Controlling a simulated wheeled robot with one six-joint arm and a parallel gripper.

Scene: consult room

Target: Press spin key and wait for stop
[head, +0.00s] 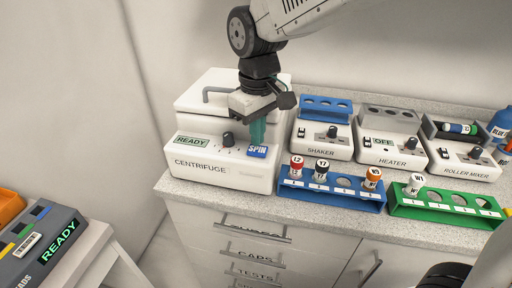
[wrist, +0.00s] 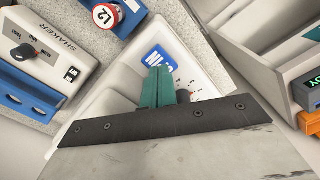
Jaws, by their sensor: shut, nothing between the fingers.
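The centrifuge (head: 222,178) is a white box with a closed lid (head: 195,95) and grey handle, standing at the left end of the counter. Its display (head: 191,140) reads READY in green. The blue SPIN key (head: 257,151) is on its front panel, right of a black knob (head: 228,139). My gripper (head: 257,140) is shut and empty, with green fingers pointing down just above or behind the SPIN key. In the wrist view the fingertips (wrist: 158,72) overlap the edge of the blue key (wrist: 160,57). I cannot tell whether they touch it.
A blue rack (head: 330,194) with capped tubes stands close right of the centrifuge. A green rack (head: 445,207) is further right. Behind them are the shaker (head: 322,141), heater (head: 388,149) and roller mixer (head: 462,163). A READY-marked device (head: 45,250) sits lower left.

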